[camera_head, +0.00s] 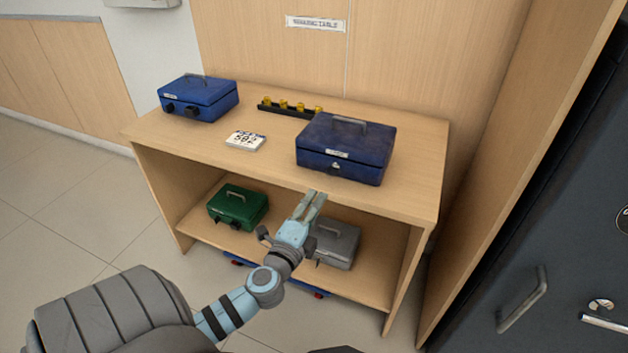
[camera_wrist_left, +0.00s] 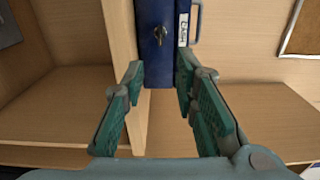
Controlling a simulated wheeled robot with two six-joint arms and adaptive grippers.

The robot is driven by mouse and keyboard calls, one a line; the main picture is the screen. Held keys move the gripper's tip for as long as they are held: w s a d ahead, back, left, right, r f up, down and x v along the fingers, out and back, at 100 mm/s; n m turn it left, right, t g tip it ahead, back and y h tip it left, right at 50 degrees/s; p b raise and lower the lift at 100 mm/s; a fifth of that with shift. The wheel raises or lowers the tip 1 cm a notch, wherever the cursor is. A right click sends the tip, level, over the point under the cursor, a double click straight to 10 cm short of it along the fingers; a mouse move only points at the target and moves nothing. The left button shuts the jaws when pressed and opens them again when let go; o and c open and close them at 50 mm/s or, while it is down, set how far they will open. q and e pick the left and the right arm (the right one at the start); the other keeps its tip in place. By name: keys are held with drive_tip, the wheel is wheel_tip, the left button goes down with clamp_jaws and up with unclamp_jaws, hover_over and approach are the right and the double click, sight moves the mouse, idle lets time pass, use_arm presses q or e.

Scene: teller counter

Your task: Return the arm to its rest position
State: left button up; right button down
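My left arm comes in from the lower left in the head view. Its gripper (camera_head: 314,196) is in front of the wooden table, near the front edge of the top and below the large blue cash box (camera_head: 346,148). In the left wrist view its two fingers (camera_wrist_left: 160,80) stand apart with nothing held between them. The blue cash box (camera_wrist_left: 163,30) shows beyond the fingertips, with a key (camera_wrist_left: 160,34) at its lock. It stands closed on the table top. My right gripper is not in view.
The wooden table (camera_head: 420,190) also bears another blue box (camera_head: 199,97), a number card (camera_head: 246,140) and a black rack (camera_head: 290,110) with yellow pieces. A green box (camera_head: 238,206) and a grey box (camera_head: 338,243) sit on the lower shelf. A dark cabinet (camera_head: 540,230) stands right; floor is clear left.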

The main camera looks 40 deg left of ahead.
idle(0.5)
use_arm(q)
drive_tip(key=s+f+n+g+h+p, duration=0.1)
drive_tip(key=s+f+n+g, duration=0.25)
drive_tip(key=f, duration=0.55)
drive_tip(key=s+a+f+n+g+p, duration=0.1)
drive_tip(key=s+f+n+g, duration=0.3)
drive_tip(key=f, duration=0.6)
drive_tip(key=s+f+g+h+p, duration=0.1)
drive_tip(key=s+f+g, duration=0.1)
drive_tip(key=s+f, duration=0.55)
drive_tip(key=s+d+f+n+g+h+p, duration=0.1)
drive_tip(key=s+d+f+n+g+p, duration=0.2)
drive_tip(key=s, duration=0.8)
drive_tip(key=s+d+f+n+g+h+p, duration=0.2)
drive_tip(key=s+d+f, duration=0.5)
drive_tip(key=s, duration=0.5)
drive_tip(key=shift+s+d+f+n+g+p, duration=0.25)
drive_tip(key=shift+d+f+n+g+p, duration=0.25)
drive_tip(key=shift+d+n, duration=0.4)
drive_tip(key=shift+r, duration=0.1)
